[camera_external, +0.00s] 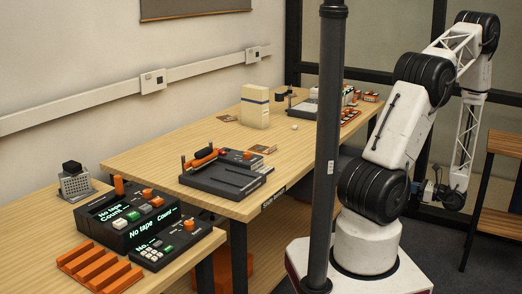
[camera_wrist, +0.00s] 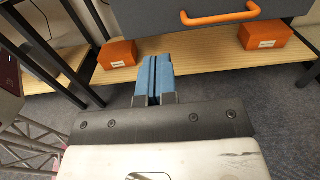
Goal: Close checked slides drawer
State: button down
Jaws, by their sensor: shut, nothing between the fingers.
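In the wrist view a dark grey front (camera_wrist: 200,35) with an orange bar handle (camera_wrist: 221,17) shows at the top, cut off by the frame edge. It looks like a drawer front; no label is readable on it, and I cannot tell how far it stands open. My gripper (camera_wrist: 154,62) has blue fingers pressed together, empty, below and left of the handle and apart from it. In the external view my gripper (camera_external: 431,190) hangs low at the right, behind my arm's base. I cannot make out the drawer in that view.
Two orange boxes, one left (camera_wrist: 117,54) and one right (camera_wrist: 266,36), sit on a low wooden shelf (camera_wrist: 190,65). Dark table legs (camera_wrist: 45,50) stand left. In the external view a dark pole (camera_external: 328,140) stands before the long wooden table (camera_external: 225,135); a wooden shelf unit (camera_external: 495,205) stands right.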

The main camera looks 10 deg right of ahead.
jog(key=x, duration=1.1)
jog(key=shift+w+a, duration=0.1)
dwell(0.5)
jog(key=x, duration=2.2)
jog(key=shift+w+a+f, duration=0.15)
jog(key=shift+w+a, duration=0.6)
jog(key=shift+w, duration=0.05)
jog(key=shift+w, duration=0.15)
jog(key=shift+d, duration=0.1)
jog(key=shift+v, duration=7.3)
